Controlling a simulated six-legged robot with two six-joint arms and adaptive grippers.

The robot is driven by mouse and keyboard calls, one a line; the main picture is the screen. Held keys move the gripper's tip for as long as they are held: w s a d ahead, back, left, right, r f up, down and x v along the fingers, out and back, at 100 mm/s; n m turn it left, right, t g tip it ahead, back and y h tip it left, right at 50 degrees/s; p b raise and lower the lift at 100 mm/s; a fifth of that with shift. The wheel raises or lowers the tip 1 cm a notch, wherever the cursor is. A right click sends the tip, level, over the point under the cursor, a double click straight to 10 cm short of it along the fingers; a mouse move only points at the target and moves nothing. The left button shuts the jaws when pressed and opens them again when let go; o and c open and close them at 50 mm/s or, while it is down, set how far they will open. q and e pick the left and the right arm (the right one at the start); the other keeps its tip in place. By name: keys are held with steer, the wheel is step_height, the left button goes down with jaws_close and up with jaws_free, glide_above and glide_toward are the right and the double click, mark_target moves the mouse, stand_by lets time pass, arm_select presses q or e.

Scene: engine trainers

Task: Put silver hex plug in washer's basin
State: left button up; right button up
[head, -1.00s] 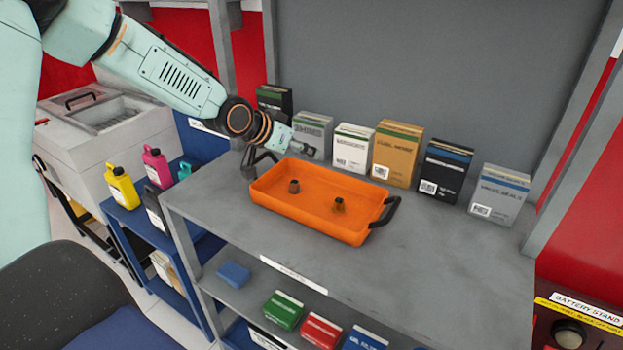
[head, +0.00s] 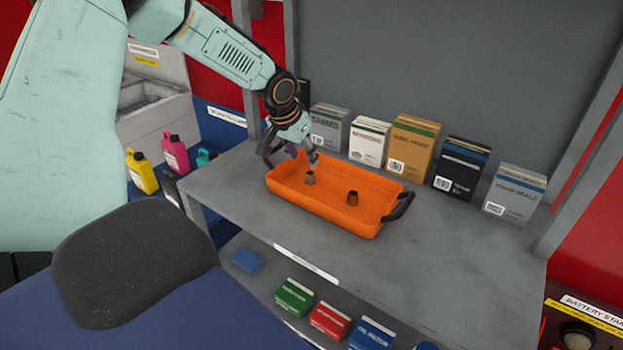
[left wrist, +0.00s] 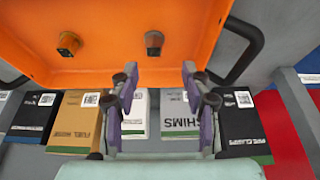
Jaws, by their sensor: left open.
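The silver hex plug (head: 310,178) stands in the left part of the orange tray (head: 335,218) on the grey bench. It shows in the left wrist view (left wrist: 154,43) as the greyer of two plugs, just beyond my fingertips. My left gripper (head: 291,156) is over the tray's back left corner, close to this plug and apart from it. In the left wrist view the jaws (left wrist: 160,84) are open and empty. The grey parts washer (head: 158,122) is at the far left, its basin (head: 148,98) partly hidden by my arm. My right gripper is not in view.
A browner plug (head: 352,198) stands in the tray's right part. Several part boxes (head: 414,142) line the back of the bench. Yellow (head: 141,172) and pink (head: 175,153) bottles stand between bench and washer. The bench right of the tray is clear.

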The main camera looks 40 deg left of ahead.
mark_target(310, 173)
arm_select(q)
steer(key=x, duration=0.3)
steer(key=b+x, duration=0.1)
steer(key=x, duration=0.1)
steer(key=shift+s+d+f, duration=0.15)
steer(key=shift+d+f, duration=0.25)
steer(key=shift+f, duration=0.1)
steer(key=shift+d, duration=0.1)
steer(key=shift+c, duration=0.2)
jaws_close()
steer(key=shift+r, duration=0.1)
